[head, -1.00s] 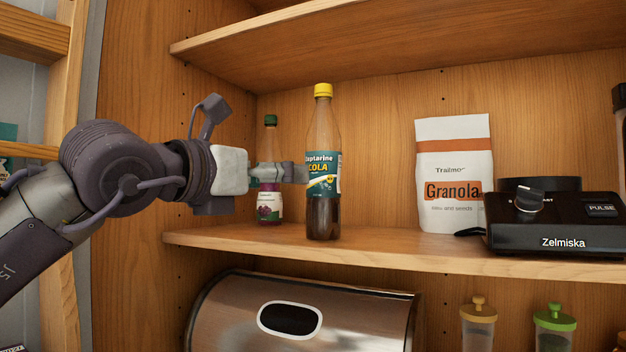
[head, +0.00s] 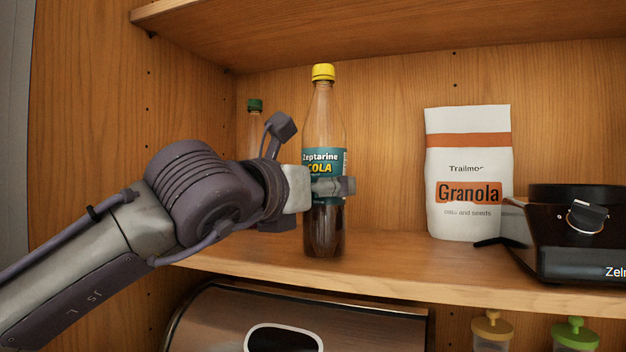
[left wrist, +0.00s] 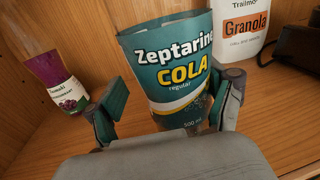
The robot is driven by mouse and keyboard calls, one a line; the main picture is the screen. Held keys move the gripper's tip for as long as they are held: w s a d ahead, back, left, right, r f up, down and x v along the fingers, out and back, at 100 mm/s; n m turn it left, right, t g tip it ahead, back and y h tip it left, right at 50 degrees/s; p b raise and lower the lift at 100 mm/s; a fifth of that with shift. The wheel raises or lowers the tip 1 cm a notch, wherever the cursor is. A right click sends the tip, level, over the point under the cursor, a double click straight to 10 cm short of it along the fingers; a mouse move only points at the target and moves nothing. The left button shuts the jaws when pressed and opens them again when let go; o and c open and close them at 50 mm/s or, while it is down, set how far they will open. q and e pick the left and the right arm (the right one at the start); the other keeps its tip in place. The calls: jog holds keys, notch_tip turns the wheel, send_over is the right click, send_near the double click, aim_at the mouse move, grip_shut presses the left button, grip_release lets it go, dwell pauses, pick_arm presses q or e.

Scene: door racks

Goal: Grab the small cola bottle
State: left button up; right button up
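The cola bottle (head: 323,225), with a yellow cap and a teal "Zeptarine COLA" label, stands upright on the middle shelf. My left gripper (head: 330,187) comes in from the left at label height, with one finger across the front of the bottle. In the left wrist view, the bottle's label (left wrist: 170,62) is between the two spread fingers (left wrist: 170,108). A gap shows beside the left finger; the right finger is close to the bottle, and I cannot tell if it touches. My right gripper is not in view.
A green-capped bottle (head: 255,118) with a grape label (left wrist: 62,85) stands behind to the left. A granola bag (head: 468,155) and a black appliance (head: 570,235) stand to the right. The upper shelf (head: 400,25) is overhead. A metal bin (head: 215,320) is below.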

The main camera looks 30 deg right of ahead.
pick_arm(q)
jog(key=shift+s+d+r, duration=0.1)
jog(key=shift+s+d, duration=0.1)
jog(key=shift+s, duration=0.1)
jog(key=shift+s+a+r, duration=0.1)
jog(key=shift+s+r, duration=0.1)
jog(key=shift+s, duration=0.35)
jog(key=shift+s+r, duration=0.15)
jog(key=shift+s, duration=0.35)
jog(key=c, duration=0.4)
jog(key=shift+s+a, duration=0.1)
jog(key=shift+c, duration=1.4)
jog(key=shift+w+a, duration=0.1)
jog(key=shift+w, duration=0.1)
jog(key=shift+c, duration=1.3)
jog(key=shift+w+f, duration=0.15)
jog(key=shift+w, duration=0.15)
jog(key=c, duration=0.3)
jog(key=shift+w, duration=0.15)
jog(key=shift+c, duration=1.2)
jog(key=shift+s, duration=0.2)
grip_shut()
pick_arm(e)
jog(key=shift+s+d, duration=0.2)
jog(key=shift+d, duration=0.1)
